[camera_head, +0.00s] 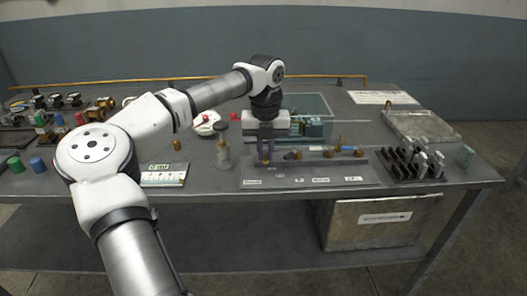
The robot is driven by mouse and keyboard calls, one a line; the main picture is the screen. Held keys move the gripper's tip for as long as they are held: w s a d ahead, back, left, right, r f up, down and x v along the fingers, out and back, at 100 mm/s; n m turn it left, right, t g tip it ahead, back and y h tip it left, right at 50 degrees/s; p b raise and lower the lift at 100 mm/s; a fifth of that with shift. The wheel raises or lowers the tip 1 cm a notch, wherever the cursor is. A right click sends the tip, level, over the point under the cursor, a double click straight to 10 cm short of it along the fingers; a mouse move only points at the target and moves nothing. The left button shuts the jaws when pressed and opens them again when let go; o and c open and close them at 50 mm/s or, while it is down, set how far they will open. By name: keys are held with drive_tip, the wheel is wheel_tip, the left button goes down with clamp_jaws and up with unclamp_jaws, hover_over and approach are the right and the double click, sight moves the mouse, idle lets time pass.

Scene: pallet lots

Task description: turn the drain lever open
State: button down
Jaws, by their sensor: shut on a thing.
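My gripper (265,157) points straight down over the left end of a grey valve board (310,182). Its fingers are shut on a small part at the left end of the row of fittings. This looks like the drain lever, but the fingers hide most of it and I cannot read its angle. To the right on the board are a dark fitting (291,155) and brass fittings (327,153) and (359,152). White labels (320,180) along the front edge are too small to read.
A glass bottle (223,153) stands just left of the board. A clear bin (312,108) is behind my gripper. A dark rack of upright pieces (415,165) and a metal tray (420,126) are at right. A white-faced device (163,172) sits at left.

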sight(266, 158)
idle(0.3)
drive_tip(key=c, duration=1.5)
unclamp_jaws()
drive_tip(key=shift+o, duration=0.2)
wheel_tip(266, 158, up, 14)
